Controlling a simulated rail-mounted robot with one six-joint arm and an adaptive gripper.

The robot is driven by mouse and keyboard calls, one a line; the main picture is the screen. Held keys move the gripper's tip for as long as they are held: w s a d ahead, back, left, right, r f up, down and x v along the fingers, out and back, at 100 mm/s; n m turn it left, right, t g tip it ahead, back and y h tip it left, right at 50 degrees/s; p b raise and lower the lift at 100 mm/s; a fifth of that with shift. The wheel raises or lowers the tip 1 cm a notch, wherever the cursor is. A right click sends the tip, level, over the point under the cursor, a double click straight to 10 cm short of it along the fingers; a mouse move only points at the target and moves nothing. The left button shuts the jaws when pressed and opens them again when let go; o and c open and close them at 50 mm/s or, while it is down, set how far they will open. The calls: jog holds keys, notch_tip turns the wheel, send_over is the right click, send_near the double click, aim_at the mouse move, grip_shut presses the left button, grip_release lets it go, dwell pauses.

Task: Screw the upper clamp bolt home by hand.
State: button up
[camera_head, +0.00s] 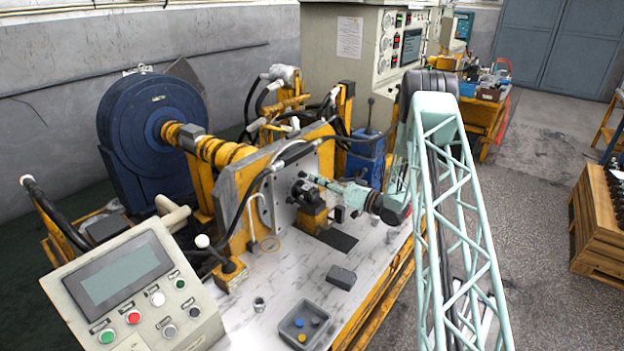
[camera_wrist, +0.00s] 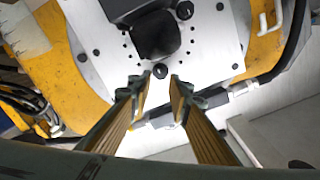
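A dark hydraulic motor (camera_head: 312,207) sits against the pale plate of the yellow test stand; in the wrist view its dark body (camera_wrist: 157,35) is at the top centre. A dark round bolt head (camera_wrist: 160,71) shows on the pale plate just below the motor body in the wrist view. My gripper (camera_wrist: 158,83) is open, one fingertip on each side of that bolt head, with a visible gap to both. I cannot tell how far the bolt stands out. In the head view my gripper (camera_head: 312,180) reaches the motor's upper side from the right.
Black hoses (camera_head: 262,180) loop over the plate's edge. A grey tray (camera_head: 302,325) with small coloured pieces and a dark block (camera_head: 342,277) lie on the bench. A control panel (camera_head: 125,290) stands at the front left. The bench right of the tray is mostly clear.

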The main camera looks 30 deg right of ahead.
jog(key=v, duration=0.8)
jog(key=shift+w, duration=0.1)
dwell(0.5)
